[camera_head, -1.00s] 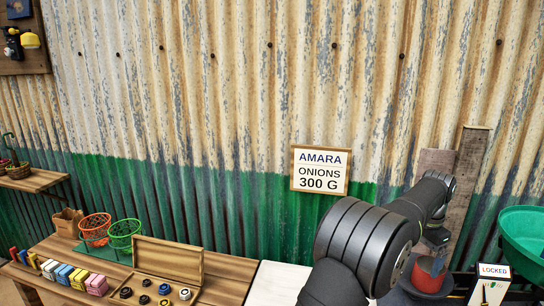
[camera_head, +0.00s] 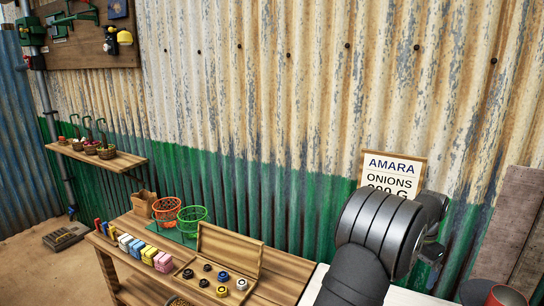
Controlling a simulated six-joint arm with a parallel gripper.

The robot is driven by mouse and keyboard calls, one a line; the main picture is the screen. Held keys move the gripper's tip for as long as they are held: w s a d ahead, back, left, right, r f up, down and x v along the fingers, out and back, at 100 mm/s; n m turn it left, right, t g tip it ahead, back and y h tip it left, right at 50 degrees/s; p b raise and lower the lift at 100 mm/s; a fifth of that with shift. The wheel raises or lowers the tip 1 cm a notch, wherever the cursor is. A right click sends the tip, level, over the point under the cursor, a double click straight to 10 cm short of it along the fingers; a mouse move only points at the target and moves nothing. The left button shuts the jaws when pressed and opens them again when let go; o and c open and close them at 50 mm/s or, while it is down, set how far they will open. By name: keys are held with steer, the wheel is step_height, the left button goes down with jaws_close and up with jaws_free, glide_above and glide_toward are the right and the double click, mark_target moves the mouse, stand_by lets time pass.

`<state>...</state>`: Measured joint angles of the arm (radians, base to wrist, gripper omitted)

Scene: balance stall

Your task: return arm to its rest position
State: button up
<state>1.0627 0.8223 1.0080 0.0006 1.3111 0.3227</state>
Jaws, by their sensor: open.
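My arm rises from the bottom edge right of centre, its large dark joint covering part of the white tabletop and the sign's lower edge. My gripper (camera_head: 432,256) shows only as a small dark shape just right of that joint, partly hidden by it. It is open, and I see nothing held in it, though its fingertips are hard to make out. It stands above the white tabletop (camera_head: 405,297), left of a red pot (camera_head: 507,296) cut by the bottom edge.
A sign reading AMARA ONIONS (camera_head: 391,167) is on the corrugated wall behind my arm. Left, a wooden bench holds an open box of weights (camera_head: 230,252), an orange basket (camera_head: 166,209), a green basket (camera_head: 192,220) and coloured blocks (camera_head: 150,257). A plank (camera_head: 510,215) leans at right.

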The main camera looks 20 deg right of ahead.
steer(key=w+a+f+n, duration=0.4)
steer(key=w+a, duration=0.5)
steer(key=a, duration=0.5)
steer(key=w+a+f+n, duration=0.4)
steer(key=w+a+f, duration=0.3)
steer(key=a, duration=0.8)
steer(key=w, duration=0.3)
steer(key=shift+a, duration=0.25)
steer(key=shift+f, duration=0.1)
steer(key=shift+o, duration=0.9)
